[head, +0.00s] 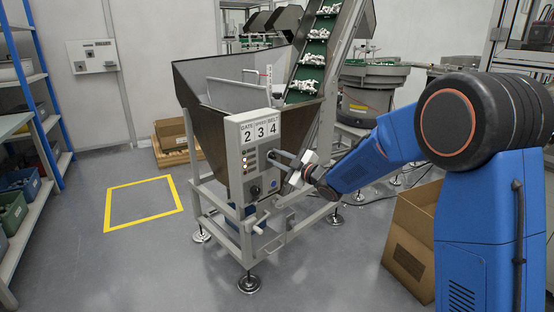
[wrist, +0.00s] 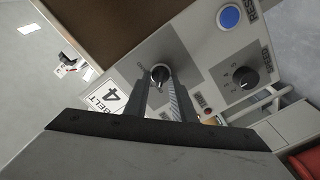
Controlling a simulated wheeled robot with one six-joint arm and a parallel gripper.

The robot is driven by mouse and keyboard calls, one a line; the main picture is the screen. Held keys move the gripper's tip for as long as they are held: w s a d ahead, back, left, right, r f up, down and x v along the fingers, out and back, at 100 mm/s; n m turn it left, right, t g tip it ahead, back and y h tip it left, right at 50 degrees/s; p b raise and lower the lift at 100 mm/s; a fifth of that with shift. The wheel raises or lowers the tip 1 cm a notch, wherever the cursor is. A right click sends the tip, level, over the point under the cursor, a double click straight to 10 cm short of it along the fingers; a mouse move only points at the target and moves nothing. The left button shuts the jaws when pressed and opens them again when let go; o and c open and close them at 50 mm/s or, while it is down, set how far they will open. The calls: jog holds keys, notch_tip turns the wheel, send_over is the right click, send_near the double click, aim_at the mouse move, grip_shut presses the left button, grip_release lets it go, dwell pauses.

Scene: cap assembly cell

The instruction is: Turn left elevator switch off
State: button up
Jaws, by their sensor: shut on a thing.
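In the wrist view the two fingers (wrist: 161,88) are closed on a small black rotary switch (wrist: 160,72) on the panel face. The fingers cover part of the switch, and its on or off position cannot be read. A black speed knob (wrist: 245,77) and a blue reset button (wrist: 229,17) sit beside it, apart from the fingers.
The hopper (head: 208,90) and inclined conveyor (head: 310,62) rise above the panel. An open cardboard box (head: 408,240) stands under my arm. The floor around the yellow square (head: 143,217) is clear.

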jog(key=shift+f, duration=0.1)
jog(key=o, duration=1)
jog(key=v, duration=1.7)
jog(key=shift+s+d, duration=0.15)
jog(key=shift+s, duration=0.1)
jog(key=shift+d, duration=0.1)
